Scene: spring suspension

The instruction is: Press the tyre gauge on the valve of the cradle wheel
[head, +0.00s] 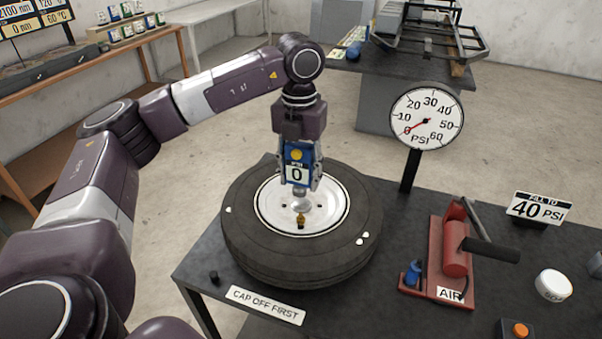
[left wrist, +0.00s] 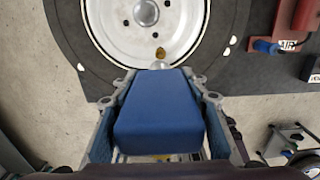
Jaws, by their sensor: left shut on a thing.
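The blue tyre gauge (head: 297,174) shows 0 on its small display. My left gripper (head: 299,186) is shut on its body, which is upright with its silver round end down; the blue body also fills the middle of the left wrist view (left wrist: 160,112). The wheel (head: 255,255) lies flat on the dark table, a black tyre around a white rim. The brass valve (head: 301,219) stands on the rim just below the gauge end; it also shows in the left wrist view (left wrist: 160,52). I cannot tell whether they touch. My right gripper is not in view.
A dial (head: 427,116) on a post behind the wheel has its needle near 0. A red air pump (head: 453,258) and a "40 PSI" sign (head: 538,209) stand to the right. A small black cap (head: 213,277) and a "CAP OFF FIRST" label (head: 265,306) are in front.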

